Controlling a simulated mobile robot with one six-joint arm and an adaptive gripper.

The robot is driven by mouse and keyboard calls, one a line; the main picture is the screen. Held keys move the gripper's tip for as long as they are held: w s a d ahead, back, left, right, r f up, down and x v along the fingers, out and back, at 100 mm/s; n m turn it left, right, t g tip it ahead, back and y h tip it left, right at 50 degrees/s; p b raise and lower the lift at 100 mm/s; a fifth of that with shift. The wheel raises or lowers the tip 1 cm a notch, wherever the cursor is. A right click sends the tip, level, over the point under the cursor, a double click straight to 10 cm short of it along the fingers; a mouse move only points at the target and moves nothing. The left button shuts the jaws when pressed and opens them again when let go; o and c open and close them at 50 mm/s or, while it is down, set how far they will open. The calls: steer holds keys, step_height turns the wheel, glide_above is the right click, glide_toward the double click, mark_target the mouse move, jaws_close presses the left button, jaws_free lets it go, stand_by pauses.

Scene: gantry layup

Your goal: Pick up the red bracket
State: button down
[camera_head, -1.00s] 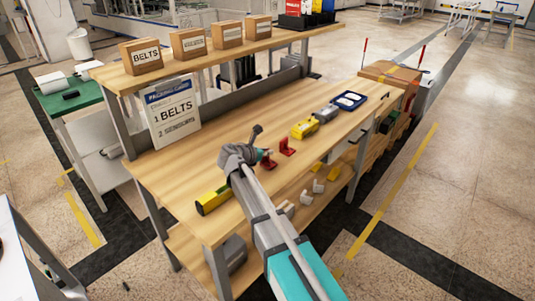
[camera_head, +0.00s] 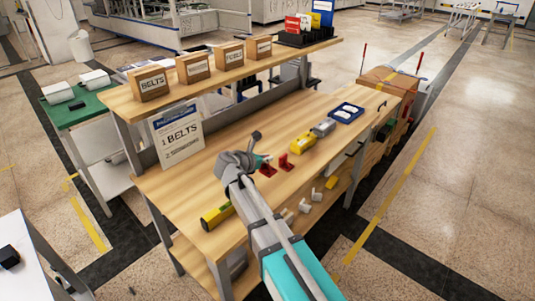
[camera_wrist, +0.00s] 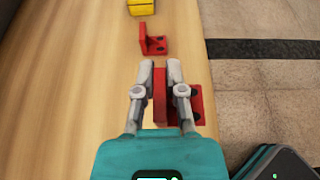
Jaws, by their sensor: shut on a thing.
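Two red brackets stand on the wooden bench. In the wrist view my gripper (camera_wrist: 160,75) is shut on the nearer red bracket (camera_wrist: 199,104), with its upright plate between the two fingers and its base plate showing to the right. The second red bracket (camera_wrist: 153,42) stands a little farther along the bench, clear of the fingers. In the head view my gripper (camera_head: 264,163) is low at the bench top, with the held bracket (camera_head: 268,171) partly hidden by it. The other bracket (camera_head: 285,162) is just to its right.
A yellow item (camera_head: 303,142), a grey item (camera_head: 324,127) and a blue tray (camera_head: 346,113) lie farther along the bench (camera_head: 195,184). A yellow-and-black tool (camera_head: 217,215) lies near the left front. A raised shelf with several boxes runs along the back. The bench's front edge is close to my gripper.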

steer(key=s+r+p, duration=0.3)
steer(key=s, duration=0.5)
steer(key=shift+s+r, duration=0.35)
steer(key=shift+d, duration=0.1)
steer(key=shift+r, duration=0.15)
step_height(320, 180, up, 5)
steer(key=p, duration=0.5)
steer(key=shift+w, duration=0.1)
stand_by(0.3)
